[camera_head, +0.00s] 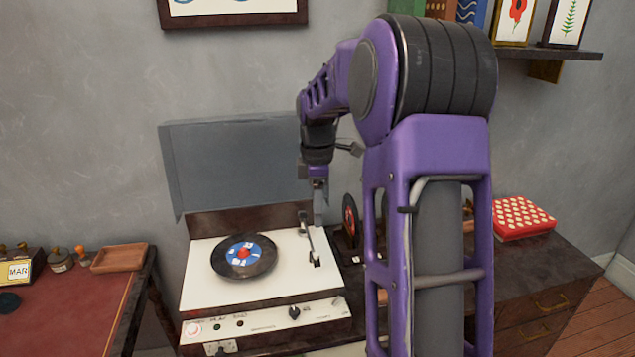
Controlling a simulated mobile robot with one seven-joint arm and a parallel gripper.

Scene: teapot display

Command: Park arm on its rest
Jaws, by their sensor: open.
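A record player (205,280) with a cream deck stands in the middle, its grey lid (235,165) raised. My gripper (318,218) points down above the back right of the deck, close to the tonearm's rear end. It is small and seen edge-on; nothing shows between its fingers. I cannot tell whether it touches the tonearm.
My purple arm hides the area right of the player. A dark record on a stand (350,218) is close to the deck's right side. A red dotted box (522,217) lies on the right cabinet. A red-topped desk (70,310) with a tray (119,258) is at left.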

